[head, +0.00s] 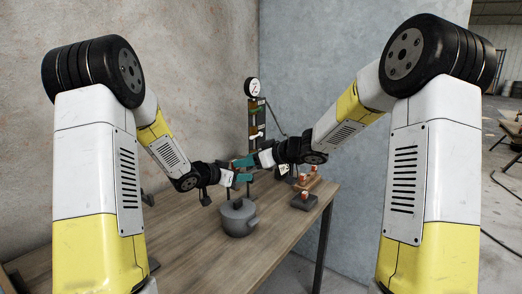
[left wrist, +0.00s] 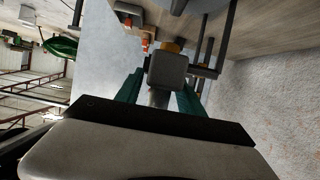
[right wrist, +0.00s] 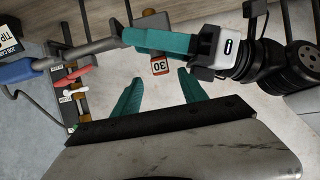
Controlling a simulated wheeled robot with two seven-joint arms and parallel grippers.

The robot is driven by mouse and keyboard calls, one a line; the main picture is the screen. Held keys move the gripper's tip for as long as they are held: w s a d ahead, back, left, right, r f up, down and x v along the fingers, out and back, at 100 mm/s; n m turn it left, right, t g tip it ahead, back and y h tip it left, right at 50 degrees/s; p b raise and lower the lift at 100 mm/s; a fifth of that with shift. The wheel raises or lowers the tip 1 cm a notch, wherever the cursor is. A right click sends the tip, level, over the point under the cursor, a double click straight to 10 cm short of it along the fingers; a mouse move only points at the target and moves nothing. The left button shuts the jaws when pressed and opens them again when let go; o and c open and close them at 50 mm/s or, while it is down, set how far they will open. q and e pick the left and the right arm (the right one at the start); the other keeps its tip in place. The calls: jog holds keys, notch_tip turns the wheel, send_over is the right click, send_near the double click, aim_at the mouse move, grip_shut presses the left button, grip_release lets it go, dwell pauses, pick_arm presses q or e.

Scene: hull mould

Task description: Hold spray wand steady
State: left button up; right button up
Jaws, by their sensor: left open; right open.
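The spray wand appears in the right wrist view as a grey rod (right wrist: 88,49) with a blue section at its left; a TIP label shows beside it. Its right end meets my left gripper's teal finger there; I cannot tell if they touch. My left gripper (head: 243,178) is open above the table. In the left wrist view a grey block on a short rod (left wrist: 167,70) shows between its fingers (left wrist: 158,100); I cannot tell if this is the wand. My right gripper (head: 242,162) is open, close behind the left one, with nothing between its fingers (right wrist: 158,92).
A grey lidded pot (head: 238,218) stands on the wooden table (head: 190,245) below my grippers. A stand with a round gauge (head: 252,88) rises behind. Orange-topped items (head: 304,198) sit at the table's right. A tag marked 30 (right wrist: 160,66) shows beyond my right fingers.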

pick_arm(q)
jog(key=shift+r, duration=0.55)
jog(key=o, duration=0.6)
jog(key=shift+c, duration=0.2)
